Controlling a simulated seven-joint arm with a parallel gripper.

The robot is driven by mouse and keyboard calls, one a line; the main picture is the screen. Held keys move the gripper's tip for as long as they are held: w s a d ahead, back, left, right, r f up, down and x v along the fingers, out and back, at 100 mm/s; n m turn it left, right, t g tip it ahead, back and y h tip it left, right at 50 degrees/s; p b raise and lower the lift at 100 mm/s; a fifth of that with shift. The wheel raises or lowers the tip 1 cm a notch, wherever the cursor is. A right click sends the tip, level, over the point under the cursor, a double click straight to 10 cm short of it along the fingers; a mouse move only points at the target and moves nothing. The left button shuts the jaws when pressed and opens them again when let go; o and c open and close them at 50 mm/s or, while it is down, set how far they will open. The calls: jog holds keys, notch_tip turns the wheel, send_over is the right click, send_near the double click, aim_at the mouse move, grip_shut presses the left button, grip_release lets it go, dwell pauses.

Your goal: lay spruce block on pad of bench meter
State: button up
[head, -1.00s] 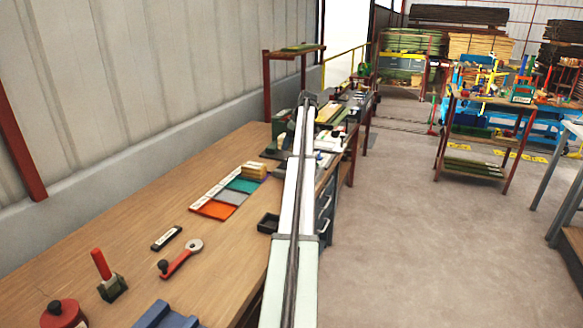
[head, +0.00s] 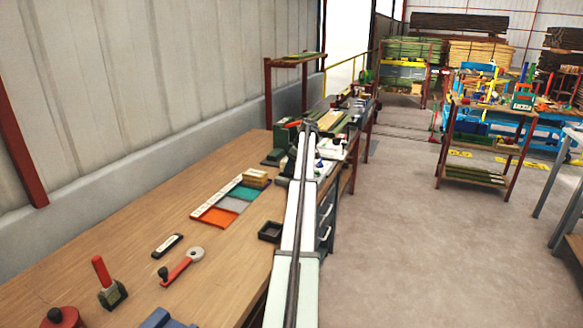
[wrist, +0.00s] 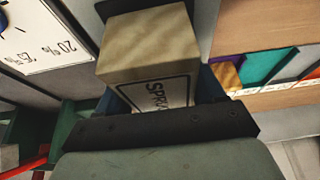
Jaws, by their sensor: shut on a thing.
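The spruce block (wrist: 150,45) is a pale wooden block with a white label reading "SPRU…", partly hidden. In the wrist view my gripper (wrist: 155,85) is shut on it. In the head view my gripper (head: 308,126) is at the far end of my arm, small and hard to make out, and the block cannot be seen there. A green bench device (head: 284,142), apparently the bench meter, stands just left of it. A white face marked 20% and 25% (wrist: 48,38) and green parts (wrist: 75,122) show at left in the wrist view. I cannot make out the pad.
A strip of coloured squares (head: 236,203) lies on the bench, with wooden pieces (head: 256,178) at its far end. A small black tray (head: 270,232) is beside my arm. Bare bench lies along the wall.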

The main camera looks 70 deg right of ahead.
jog(key=shift+f, duration=0.25)
jog(key=shift+f, duration=0.15)
jog(key=o, duration=1.1)
jog(key=shift+o, duration=0.2)
jog(key=v, duration=1.2)
